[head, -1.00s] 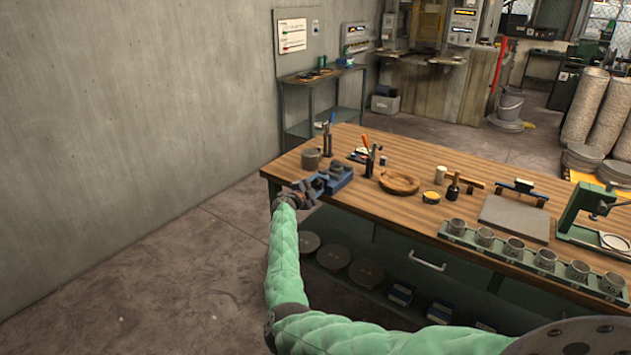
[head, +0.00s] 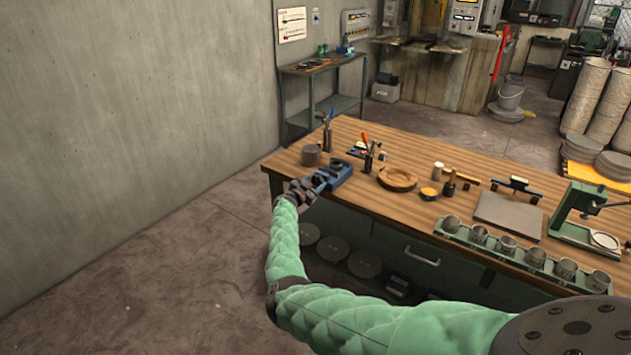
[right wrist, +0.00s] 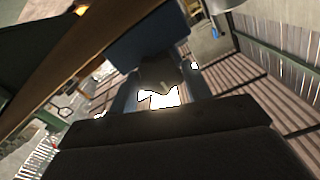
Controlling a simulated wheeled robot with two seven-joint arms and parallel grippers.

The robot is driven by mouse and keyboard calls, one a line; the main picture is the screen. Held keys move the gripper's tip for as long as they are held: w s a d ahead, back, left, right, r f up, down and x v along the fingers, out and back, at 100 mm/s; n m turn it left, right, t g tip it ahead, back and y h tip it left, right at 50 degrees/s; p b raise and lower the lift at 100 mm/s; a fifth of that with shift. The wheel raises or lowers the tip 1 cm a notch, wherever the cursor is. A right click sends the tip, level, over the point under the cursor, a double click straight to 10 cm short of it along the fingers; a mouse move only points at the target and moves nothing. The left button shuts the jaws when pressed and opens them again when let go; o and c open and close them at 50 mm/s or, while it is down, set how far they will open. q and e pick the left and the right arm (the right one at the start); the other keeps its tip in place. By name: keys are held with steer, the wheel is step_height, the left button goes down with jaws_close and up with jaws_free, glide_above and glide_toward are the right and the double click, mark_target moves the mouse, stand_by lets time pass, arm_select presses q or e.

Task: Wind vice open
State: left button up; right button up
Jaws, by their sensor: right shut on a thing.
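The blue vice (head: 337,174) is fixed at the near left corner of the wooden workbench, with its dark top parts showing. My right gripper (head: 302,191) is at the vice's front end, just off the bench edge. In the right wrist view the vice's blue body (right wrist: 150,42) is close ahead. The right gripper's fingers (right wrist: 160,92) stand on either side of a dark grey piece at the vice's front, the vice handle (right wrist: 158,72), and are shut on it. The jaw gap of the vice is too small to tell. My left gripper is out of view.
The workbench (head: 410,158) holds a dark round tin (head: 311,155), a wooden ring (head: 397,178), a grey slab (head: 508,214) and a green tray (head: 520,262) of metal cups. Round discs lie on the shelf below. The floor left of the bench is clear.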

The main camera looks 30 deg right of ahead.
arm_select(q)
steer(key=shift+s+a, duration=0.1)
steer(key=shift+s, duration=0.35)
arm_select(e)
steer(key=shift+n, duration=0.4)
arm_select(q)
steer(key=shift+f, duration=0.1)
arm_select(e)
steer(key=o, duration=1)
steer(key=shift+w+f, duration=0.1)
steer(key=shift+c, duration=0.2)
steer(key=shift+a, duration=0.1)
